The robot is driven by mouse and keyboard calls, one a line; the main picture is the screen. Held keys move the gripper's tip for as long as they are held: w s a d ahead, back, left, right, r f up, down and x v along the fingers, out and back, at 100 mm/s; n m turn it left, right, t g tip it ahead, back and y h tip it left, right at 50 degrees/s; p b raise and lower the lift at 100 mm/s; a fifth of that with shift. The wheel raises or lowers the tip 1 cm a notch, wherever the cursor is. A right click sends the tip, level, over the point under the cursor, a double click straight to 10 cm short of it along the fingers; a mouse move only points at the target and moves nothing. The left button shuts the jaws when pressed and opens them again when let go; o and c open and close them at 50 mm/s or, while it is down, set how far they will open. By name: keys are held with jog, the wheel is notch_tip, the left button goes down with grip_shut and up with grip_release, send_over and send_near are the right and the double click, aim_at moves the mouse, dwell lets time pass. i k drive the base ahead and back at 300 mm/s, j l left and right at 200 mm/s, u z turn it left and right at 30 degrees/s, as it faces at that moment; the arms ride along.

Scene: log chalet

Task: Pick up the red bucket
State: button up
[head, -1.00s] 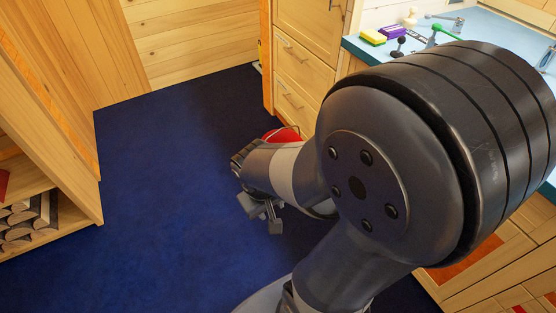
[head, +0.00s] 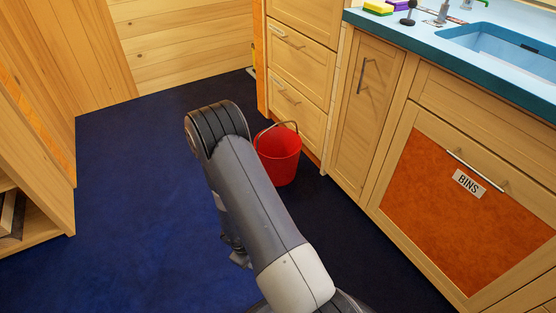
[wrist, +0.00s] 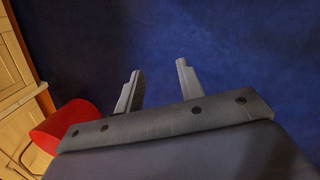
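The red bucket (head: 278,155) stands upright on the blue floor in front of the wooden drawers in the head view, its thin handle raised above the rim. My arm covers part of its left side. In the wrist view the red bucket (wrist: 66,124) shows at the lower left, partly hidden behind my gripper's body. My gripper (wrist: 158,82) has its two fingers apart with only blue floor between them. In the head view my gripper (head: 240,258) is mostly hidden behind my arm, low and to the left of the bucket, not touching it.
Wooden drawers (head: 297,62) stand right behind the bucket, and a cupboard door marked BINS (head: 455,205) is at the right under the blue worktop (head: 450,52). A wooden shelf (head: 35,225) stands at the left. The blue floor (head: 135,190) between is clear.

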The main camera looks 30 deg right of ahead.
aim_at(278, 148)
jog(key=i+l, duration=0.7)
jog(key=i, duration=0.15)
jog(key=i+l, duration=0.65)
jog(key=i, duration=0.15)
jog(key=l+z, duration=0.05)
